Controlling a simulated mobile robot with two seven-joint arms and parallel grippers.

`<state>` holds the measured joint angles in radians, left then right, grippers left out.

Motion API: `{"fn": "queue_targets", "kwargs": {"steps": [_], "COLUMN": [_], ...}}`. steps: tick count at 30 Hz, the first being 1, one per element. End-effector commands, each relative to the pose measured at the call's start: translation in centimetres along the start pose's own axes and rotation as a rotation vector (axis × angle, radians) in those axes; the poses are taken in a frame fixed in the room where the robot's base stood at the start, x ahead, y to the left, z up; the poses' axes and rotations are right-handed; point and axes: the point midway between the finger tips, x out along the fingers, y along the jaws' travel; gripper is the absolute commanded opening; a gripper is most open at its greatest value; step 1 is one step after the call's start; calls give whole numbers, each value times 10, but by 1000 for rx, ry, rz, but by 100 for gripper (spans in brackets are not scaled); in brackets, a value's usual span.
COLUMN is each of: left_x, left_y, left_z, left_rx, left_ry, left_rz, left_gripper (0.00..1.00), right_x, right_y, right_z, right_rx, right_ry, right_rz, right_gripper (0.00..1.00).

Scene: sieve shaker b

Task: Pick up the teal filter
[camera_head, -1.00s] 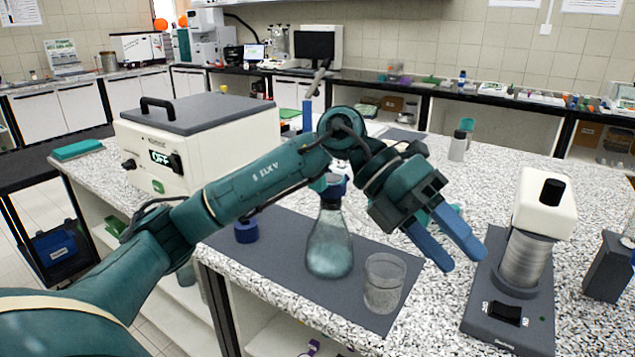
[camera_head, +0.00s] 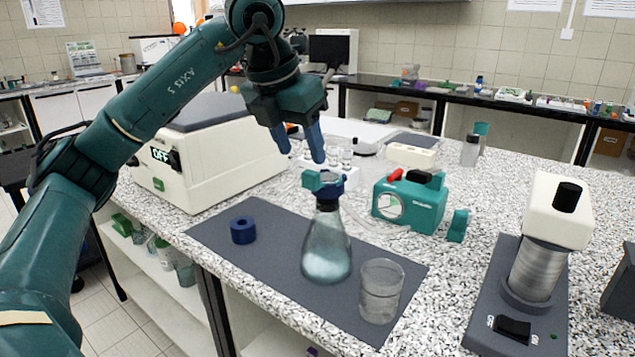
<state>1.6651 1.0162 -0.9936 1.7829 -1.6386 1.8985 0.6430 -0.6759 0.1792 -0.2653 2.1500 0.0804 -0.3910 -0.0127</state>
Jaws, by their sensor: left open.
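A small teal piece (camera_head: 318,180), which looks like the filter, sits on the dark blue collar (camera_head: 330,194) at the top of a glass flask (camera_head: 327,250). The flask stands upright on the grey mat. My left gripper (camera_head: 302,154) is open and empty, its blue fingers pointing down. In the picture the fingertips are just above and left of the teal piece, with a gap; I cannot tell the depth between them. My right gripper is out of view.
A dark blue ring (camera_head: 243,230) and a glass beaker (camera_head: 381,291) are on the grey mat (camera_head: 290,290). A teal pump (camera_head: 409,204) and small teal block (camera_head: 458,226) stand behind right. A shaker (camera_head: 530,270) is at right, a white instrument (camera_head: 215,165) at left.

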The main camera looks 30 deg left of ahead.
Motion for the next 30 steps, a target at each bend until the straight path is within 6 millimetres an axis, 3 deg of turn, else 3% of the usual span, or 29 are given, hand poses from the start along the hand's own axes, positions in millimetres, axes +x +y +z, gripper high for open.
{"fn": "queue_targets", "kwargs": {"steps": [7,16,24,30], "left_x": [19,60,64,63], "left_y": [-1,-2,-3,-3], "left_z": [0,2,2,2], "left_rx": [1,1,2,2], "left_ry": [1,1,-1,-1], "left_rz": [-1,-2,-2,-3], "left_gripper": [51,51,51,35], "right_x": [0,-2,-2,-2], "right_y": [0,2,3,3], "right_z": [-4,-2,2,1], "right_rx": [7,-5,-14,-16], "right_ry": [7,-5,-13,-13], "right_rz": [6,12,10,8], "right_gripper": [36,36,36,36]}}
